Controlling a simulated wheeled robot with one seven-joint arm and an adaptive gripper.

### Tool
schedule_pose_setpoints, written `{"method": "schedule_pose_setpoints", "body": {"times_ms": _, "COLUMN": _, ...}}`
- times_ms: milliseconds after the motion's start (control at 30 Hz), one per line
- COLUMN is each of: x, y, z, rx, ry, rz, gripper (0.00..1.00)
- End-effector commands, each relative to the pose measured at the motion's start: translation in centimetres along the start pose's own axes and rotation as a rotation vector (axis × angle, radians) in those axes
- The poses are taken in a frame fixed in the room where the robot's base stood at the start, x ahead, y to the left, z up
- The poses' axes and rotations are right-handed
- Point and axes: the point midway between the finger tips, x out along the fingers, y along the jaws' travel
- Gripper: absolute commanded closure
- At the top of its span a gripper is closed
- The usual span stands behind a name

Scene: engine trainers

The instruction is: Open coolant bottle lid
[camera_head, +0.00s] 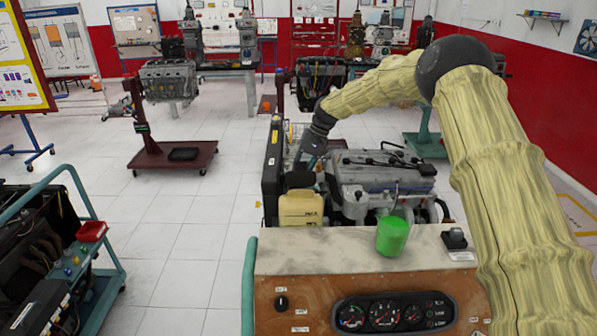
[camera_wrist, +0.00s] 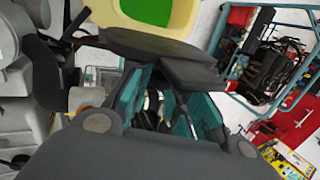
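The coolant bottle (camera_head: 301,208) is a pale yellow box-shaped container at the engine's left front in the head view. A dark part, seemingly its lid (camera_head: 299,180), shows at its top. My gripper (camera_head: 308,166) is just behind and above it, partly hidden. In the wrist view the yellow bottle (camera_wrist: 192,18) is at the top edge, with a green inside showing within its rim. Dark flat pieces lie just below that rim; I cannot tell which are lid and which are fingertips, nor whether they touch. My gripper's dark body fills the bottom of that view.
The engine (camera_head: 385,172) stands right of the bottle, and a black radiator (camera_head: 272,165) stands to its left. A green cup (camera_head: 392,236) sits on the trainer's panel top (camera_head: 335,250). Another trainer cart (camera_head: 60,250) stands at left. Floor between the carts is clear.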

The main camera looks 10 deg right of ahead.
Motion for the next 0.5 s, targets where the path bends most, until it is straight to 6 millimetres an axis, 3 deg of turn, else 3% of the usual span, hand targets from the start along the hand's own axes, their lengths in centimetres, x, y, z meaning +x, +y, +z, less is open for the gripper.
{"method": "schedule_pose_setpoints", "body": {"times_ms": 100, "x": 0.02, "y": 0.02, "z": 0.0, "rx": 0.0, "ry": 0.0, "rz": 0.0, "gripper": 0.6}}
{"method": "schedule_pose_setpoints", "body": {"times_ms": 500, "x": -0.58, "y": -0.04, "z": -0.02, "rx": -0.001, "ry": 0.0, "rz": 0.0, "gripper": 0.6}}
